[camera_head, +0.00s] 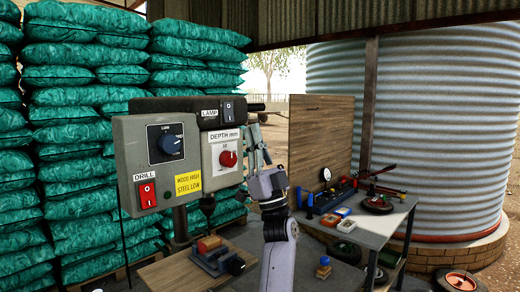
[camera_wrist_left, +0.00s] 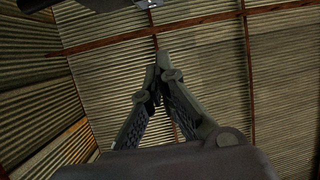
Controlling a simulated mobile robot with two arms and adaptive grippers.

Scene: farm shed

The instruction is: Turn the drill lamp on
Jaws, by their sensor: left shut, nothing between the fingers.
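The grey drill control panel (camera_head: 128,165) stands in front of me. On its top right is a dark box labelled LAMP (camera_head: 209,113) with a black rocker switch (camera_head: 228,110); its position is too small to tell. My left gripper (camera_head: 256,128) points upward just right of the panel, below and right of the lamp box, apart from the switch as far as I can see. Its fingers are shut and empty, tips together in the left wrist view (camera_wrist_left: 160,62). My right gripper is not in view.
A vise (camera_head: 214,255) sits below. A workbench (camera_head: 375,230) with tools stands at right. Green sacks (camera_head: 75,75) are stacked behind.

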